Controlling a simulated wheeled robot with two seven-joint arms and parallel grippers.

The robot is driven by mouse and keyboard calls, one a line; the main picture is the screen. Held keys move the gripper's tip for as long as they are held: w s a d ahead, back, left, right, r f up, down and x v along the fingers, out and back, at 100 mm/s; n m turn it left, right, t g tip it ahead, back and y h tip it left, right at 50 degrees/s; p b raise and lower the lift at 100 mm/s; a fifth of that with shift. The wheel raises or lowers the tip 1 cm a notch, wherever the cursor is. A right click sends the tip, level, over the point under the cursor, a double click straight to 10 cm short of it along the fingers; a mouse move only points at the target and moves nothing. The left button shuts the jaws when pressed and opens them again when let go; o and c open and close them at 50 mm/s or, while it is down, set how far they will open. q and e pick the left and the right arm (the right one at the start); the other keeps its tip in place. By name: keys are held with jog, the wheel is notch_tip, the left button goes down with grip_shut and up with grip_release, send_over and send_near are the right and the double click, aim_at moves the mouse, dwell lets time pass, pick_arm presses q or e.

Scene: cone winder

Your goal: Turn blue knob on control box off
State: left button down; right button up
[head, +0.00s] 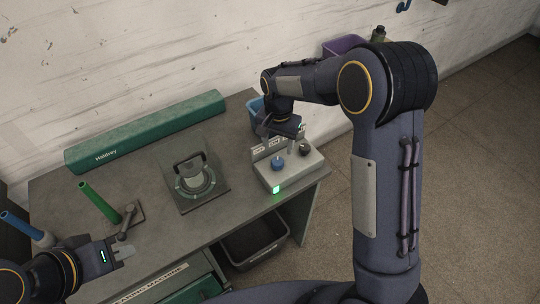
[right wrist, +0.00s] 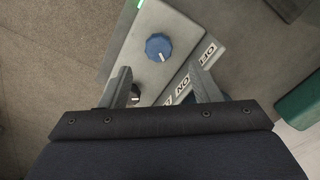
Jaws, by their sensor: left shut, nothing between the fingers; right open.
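The grey control box (head: 300,174) stands at the right end of the table. Its blue knob (head: 278,163) also shows in the right wrist view (right wrist: 158,46), its white mark pointing down, nearer the ON label (right wrist: 182,88) than the OFF label (right wrist: 208,52). A green light (head: 276,189) on the box is lit. My right gripper (right wrist: 160,72) is open above the box, its fingers apart and not around the blue knob. One finger partly covers a black knob (right wrist: 136,93). My left gripper (head: 125,252) is shut and empty at the table's front left.
A winder plate (head: 212,198) with a round metal part and handle lies left of the box. A long green Haldrey case (head: 145,134) runs along the back. A blue bin (head: 255,106) stands behind the box. A dark crate (head: 282,231) sits below.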

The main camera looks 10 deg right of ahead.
aim_at(278, 161)
notch_tip(278, 161, down, 7)
jog(key=shift+d+f+p, duration=0.1)
jog(key=shift+f+p, duration=0.05)
jog(key=shift+p, duration=0.35)
jog(key=c, duration=1)
